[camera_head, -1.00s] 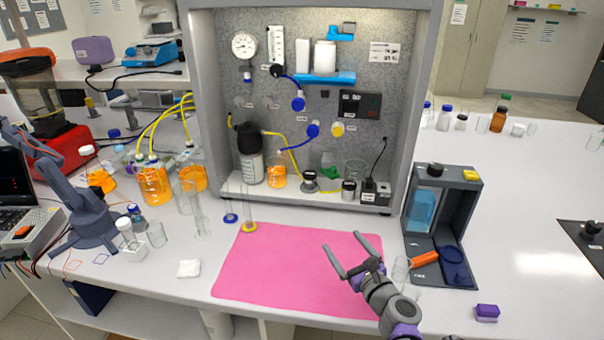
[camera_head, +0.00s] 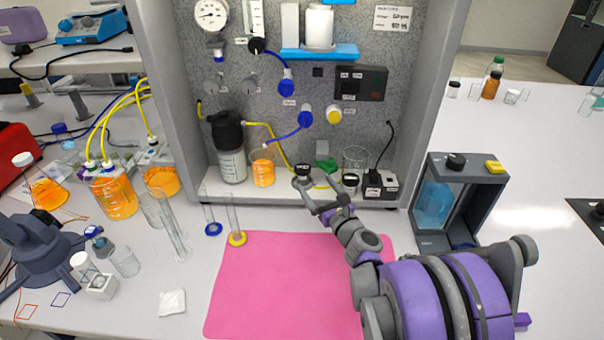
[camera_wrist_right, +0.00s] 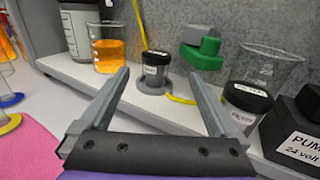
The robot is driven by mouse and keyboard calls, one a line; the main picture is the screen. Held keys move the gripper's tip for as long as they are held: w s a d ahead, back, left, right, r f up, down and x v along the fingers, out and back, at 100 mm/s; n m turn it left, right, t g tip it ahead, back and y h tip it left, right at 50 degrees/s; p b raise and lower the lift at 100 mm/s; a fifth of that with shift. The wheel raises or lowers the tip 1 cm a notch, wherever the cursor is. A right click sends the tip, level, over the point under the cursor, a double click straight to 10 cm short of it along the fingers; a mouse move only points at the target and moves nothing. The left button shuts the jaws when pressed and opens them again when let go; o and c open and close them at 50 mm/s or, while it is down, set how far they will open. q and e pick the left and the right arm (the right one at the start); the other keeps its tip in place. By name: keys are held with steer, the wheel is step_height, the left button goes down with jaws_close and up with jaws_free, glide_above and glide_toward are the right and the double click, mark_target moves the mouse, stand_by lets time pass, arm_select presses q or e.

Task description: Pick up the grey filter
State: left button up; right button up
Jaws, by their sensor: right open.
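My right gripper (camera_head: 321,186) is open and empty at the front of the rig's shelf; it also shows in the right wrist view (camera_wrist_right: 162,76). Between and beyond its fingers stands a small grey piece with a black labelled top and a round grey flange (camera_wrist_right: 155,78), probably the grey filter. Its black top also shows in the head view (camera_head: 303,169), with its lower part partly covered by the gripper. The fingers do not touch it. Its label is too small to read surely. My left gripper is not in view.
On the shelf, a beaker of orange liquid (camera_wrist_right: 108,52) stands left of the piece. A green block (camera_wrist_right: 204,54) is behind, and a black-lidded jar (camera_wrist_right: 242,108) and a glass beaker (camera_wrist_right: 272,65) are at right. A pink mat (camera_head: 270,290) lies in front.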

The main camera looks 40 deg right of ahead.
mark_target(306, 175)
steer(key=x, duration=0.4)
steer(key=p+x, duration=0.1)
steer(key=x, duration=0.1)
steer(key=shift+w+a, duration=0.15)
steer(key=shift+a, duration=0.1)
steer(key=c, duration=1.5)
steer(key=shift+r, duration=0.1)
